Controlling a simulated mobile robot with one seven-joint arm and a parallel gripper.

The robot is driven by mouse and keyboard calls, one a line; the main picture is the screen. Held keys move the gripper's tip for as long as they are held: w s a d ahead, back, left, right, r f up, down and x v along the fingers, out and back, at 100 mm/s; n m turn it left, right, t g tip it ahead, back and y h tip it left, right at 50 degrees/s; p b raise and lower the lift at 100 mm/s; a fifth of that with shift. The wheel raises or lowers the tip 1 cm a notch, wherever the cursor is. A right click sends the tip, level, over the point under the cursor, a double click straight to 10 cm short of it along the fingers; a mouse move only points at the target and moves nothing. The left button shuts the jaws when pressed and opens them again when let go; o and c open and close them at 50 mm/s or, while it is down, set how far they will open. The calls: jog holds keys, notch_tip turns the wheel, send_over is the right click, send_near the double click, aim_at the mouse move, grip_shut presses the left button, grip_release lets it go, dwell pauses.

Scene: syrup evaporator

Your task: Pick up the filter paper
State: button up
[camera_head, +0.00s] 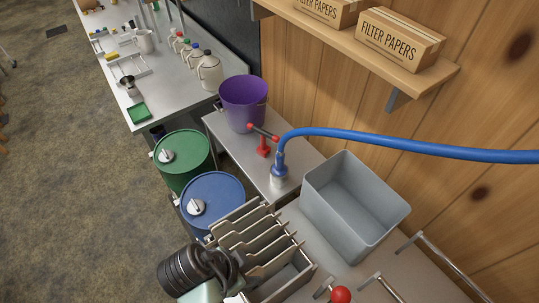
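Two brown cardboard boxes printed "FILTER PAPERS" sit on a wooden wall shelf at the upper right. The nearer box (400,42) shows whole and looks closed. The other box (327,10) is cut off by the top edge of the view. I see no loose sheet of filter paper that I can make out. A rack of upright grey plates (258,238), which looks like a filter press, stands at the bottom centre. My gripper is not in view, so its state and its distance to the boxes do not show.
The shelf (448,76) overhangs a metal counter with a grey open bin (357,205), a purple bucket (243,102) and a blue hose (420,147). Green (190,150) and blue (222,190) drums stand beside it. A black ribbed cylinder (180,275) is at lower left.

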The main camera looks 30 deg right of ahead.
aim_at(261, 269)
jog(key=shift+w+d+p+x, duration=0.15)
jog(key=shift+p+x, duration=0.35)
jog(key=shift+x, duration=1.45)
jog(key=shift+w+d+p+x, duration=0.1)
jog(key=shift+w+p+x, duration=0.3)
jog(key=shift+x, duration=1.55)
jog(key=shift+s+r, duration=0.15)
grip_shut()
